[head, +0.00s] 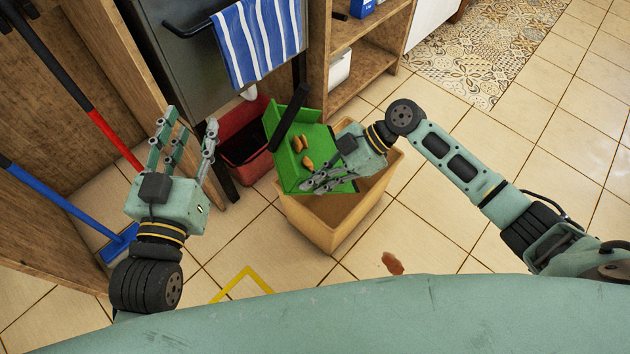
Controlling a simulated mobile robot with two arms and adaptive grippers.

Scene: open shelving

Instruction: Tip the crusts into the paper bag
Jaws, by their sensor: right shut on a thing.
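A green dustpan (290,170) with a black handle (289,117) is over the left part of an open tan paper bag (315,225) on the floor. A few brown crusts (307,162) lie on the dustpan. My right gripper (318,184) is shut on the dustpan at its right side, and its fingers cover part of the pan. The inside of the bag shows only in part, below and right of the dustpan. My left gripper (185,128) is open and empty, fingers spread and pointing up, left of the bag and apart from it.
A red bin (250,165) stands behind the bag, below a blue-striped towel (256,40). A wooden shelf (360,45) is behind. A red-handled pole (90,120) and a blue broom (60,200) are at left. The right floor is clear.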

